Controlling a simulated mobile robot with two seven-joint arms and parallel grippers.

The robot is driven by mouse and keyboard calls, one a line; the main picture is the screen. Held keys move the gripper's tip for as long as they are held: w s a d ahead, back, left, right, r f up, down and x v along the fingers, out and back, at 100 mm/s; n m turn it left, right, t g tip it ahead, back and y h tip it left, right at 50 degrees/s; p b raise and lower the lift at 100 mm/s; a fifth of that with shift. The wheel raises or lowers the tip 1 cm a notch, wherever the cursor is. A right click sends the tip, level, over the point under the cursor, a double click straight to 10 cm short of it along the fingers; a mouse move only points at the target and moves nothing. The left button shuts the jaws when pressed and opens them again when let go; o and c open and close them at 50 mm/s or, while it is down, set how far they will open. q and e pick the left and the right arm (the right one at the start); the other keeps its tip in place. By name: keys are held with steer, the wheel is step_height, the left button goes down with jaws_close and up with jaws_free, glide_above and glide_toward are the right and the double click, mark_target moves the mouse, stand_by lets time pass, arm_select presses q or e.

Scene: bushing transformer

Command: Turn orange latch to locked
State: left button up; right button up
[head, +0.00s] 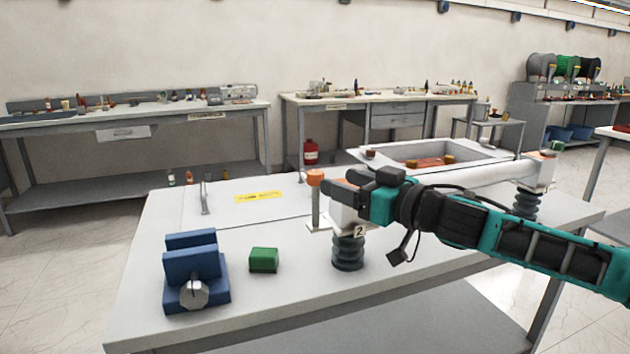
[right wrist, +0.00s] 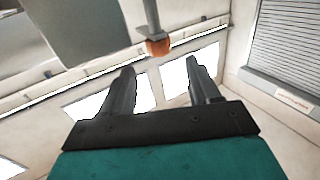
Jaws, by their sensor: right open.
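An orange cap (head: 315,177), which looks like the orange latch, sits on top of a grey upright post (head: 315,208) at the middle of the near table. It also shows in the right wrist view (right wrist: 158,47), just beyond the fingertips and roughly between them. My right gripper (head: 342,181) is open and empty, reaching in from the right close to the cap. The bushing marked 2 (head: 348,252), with a black ribbed base, stands below my gripper, its upper part partly hidden. I cannot tell the latch's turn position. My left gripper is not in view.
A blue vise (head: 196,268) and a green block (head: 263,260) are on the table's left part. A second bushing (head: 527,203) stands at the right under a white bar. A tray (head: 430,152) is behind my arm.

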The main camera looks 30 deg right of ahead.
mark_target(321, 174)
steer(key=shift+p+x, duration=0.9)
steer(key=shift+x, duration=3.05)
steer(key=shift+c, duration=0.2)
steer(key=c, duration=0.9)
